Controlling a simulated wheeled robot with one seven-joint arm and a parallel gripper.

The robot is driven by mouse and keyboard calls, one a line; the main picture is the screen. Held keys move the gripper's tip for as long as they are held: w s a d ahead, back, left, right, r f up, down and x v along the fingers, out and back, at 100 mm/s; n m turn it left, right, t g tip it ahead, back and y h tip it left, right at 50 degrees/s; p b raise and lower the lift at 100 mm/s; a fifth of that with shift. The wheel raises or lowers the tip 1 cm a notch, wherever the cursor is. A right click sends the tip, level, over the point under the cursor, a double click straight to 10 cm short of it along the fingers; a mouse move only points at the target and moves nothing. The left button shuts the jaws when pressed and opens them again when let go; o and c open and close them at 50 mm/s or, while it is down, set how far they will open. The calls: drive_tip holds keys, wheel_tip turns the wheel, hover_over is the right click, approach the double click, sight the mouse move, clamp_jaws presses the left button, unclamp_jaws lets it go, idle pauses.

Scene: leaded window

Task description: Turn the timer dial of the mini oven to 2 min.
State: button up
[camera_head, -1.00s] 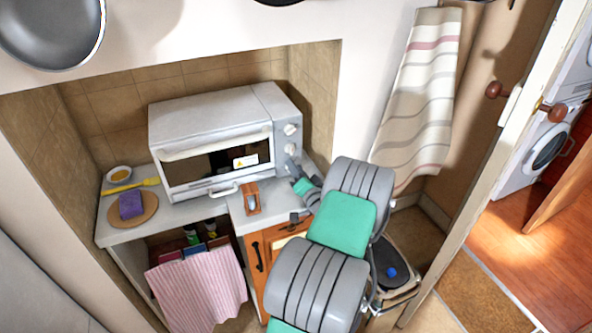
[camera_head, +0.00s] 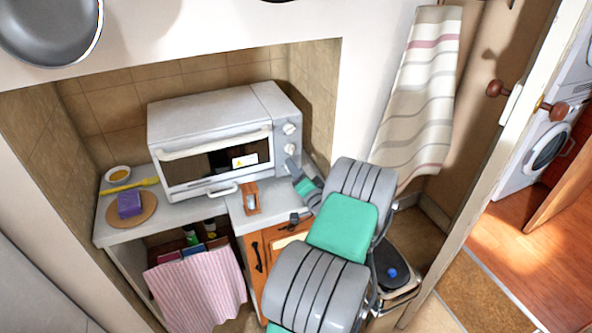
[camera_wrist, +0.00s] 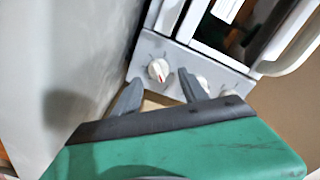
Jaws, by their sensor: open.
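The white mini oven (camera_head: 205,115) stands on the counter, with a column of round dials on the right of its front. Two pale dials show in the head view, an upper dial (camera_head: 290,129) and one below it (camera_head: 289,148); anything lower is behind my gripper. My gripper (camera_head: 291,167) is at the lower part of this panel. In the wrist view my gripper (camera_wrist: 160,92) is open and empty, its fingertips apart. A pale dial with a red mark (camera_wrist: 158,70) lies just beyond the gap between them. Other dials (camera_wrist: 203,83) are partly hidden by the right finger. I cannot read the scale.
A wooden holder (camera_head: 251,198) stands on the counter near the oven's front right corner. A purple sponge on a round board (camera_head: 145,219) lies at left. The alcove wall (camera_head: 318,85) is close on the oven's right side.

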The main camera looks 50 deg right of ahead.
drive_tip(key=b+v, duration=0.1)
drive_tip(key=v, duration=0.5)
drive_tip(key=shift+s+f+b, duration=0.1)
drive_tip(key=shift+s+b, duration=0.15)
drive_tip(key=shift+b, duration=0.15)
drive_tip(key=shift+s+a, duration=0.2)
drive_tip(key=shift+a, duration=0.1)
drive_tip(key=shift+c, duration=0.2)
